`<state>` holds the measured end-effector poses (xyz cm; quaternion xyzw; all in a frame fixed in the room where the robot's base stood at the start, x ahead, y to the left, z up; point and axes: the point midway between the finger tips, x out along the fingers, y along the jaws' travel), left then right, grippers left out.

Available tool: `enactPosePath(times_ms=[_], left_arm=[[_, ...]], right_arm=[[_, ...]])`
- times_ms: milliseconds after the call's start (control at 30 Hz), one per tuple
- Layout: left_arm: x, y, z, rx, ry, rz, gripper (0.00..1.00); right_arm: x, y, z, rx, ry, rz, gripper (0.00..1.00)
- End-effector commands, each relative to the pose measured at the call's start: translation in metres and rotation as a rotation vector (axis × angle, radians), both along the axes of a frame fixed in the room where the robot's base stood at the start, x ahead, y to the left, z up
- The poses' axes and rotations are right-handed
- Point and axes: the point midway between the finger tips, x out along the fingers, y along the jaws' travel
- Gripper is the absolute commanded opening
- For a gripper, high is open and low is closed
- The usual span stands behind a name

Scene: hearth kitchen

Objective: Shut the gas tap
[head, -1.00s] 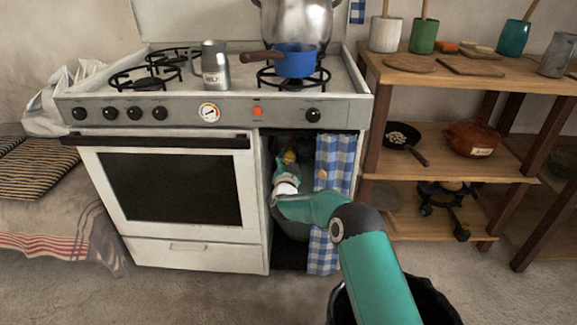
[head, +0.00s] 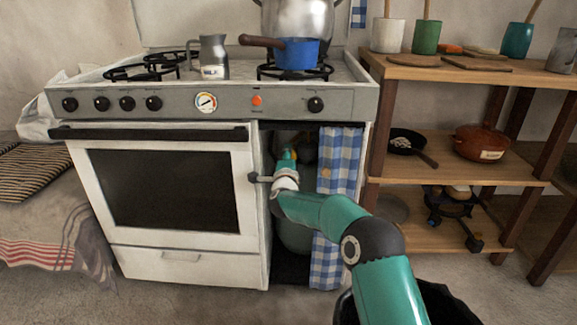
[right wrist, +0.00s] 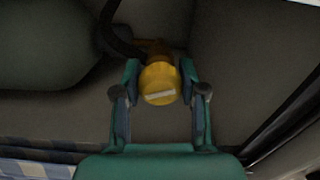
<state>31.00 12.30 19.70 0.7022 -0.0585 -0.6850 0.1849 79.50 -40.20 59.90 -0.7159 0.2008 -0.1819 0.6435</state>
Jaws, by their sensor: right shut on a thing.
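The gas tap has a round yellow knob (right wrist: 160,84) with a pale bar on its face. It sits inside the open compartment at the right of the stove. My right gripper (right wrist: 160,78) has its fingers on both sides of the knob and is shut on it. In the head view my right gripper (head: 289,154) reaches into the compartment, and the knob is mostly hidden there. A grey-green gas cylinder (right wrist: 40,45) stands beside the tap, with a dark hose (right wrist: 116,38) near it. My left gripper is in neither view.
A blue checked curtain (head: 338,195) hangs at the compartment's right side, close to my arm. The white oven door (head: 160,190) is shut at the left. A blue pot (head: 297,54) and a grey jug (head: 211,57) stand on the stove. A wooden shelf (head: 450,172) stands at the right.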

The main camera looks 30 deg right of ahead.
Motion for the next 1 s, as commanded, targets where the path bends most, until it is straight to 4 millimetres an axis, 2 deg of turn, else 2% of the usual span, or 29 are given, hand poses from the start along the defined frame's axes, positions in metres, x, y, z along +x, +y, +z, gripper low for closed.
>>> enactPosePath(times_ms=[33,400,1000], left_arm=[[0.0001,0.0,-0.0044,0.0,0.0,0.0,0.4],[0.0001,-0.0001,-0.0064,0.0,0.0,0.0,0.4],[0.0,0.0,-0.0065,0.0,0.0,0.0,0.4]], right_arm=[[-0.0012,-0.0029,-0.005,0.041,-0.019,-0.007,0.07],[-0.0013,-0.0034,-0.0044,0.259,-0.148,-0.007,0.07],[-0.0015,-0.0039,-0.0063,0.333,-0.191,-0.009,0.07]])
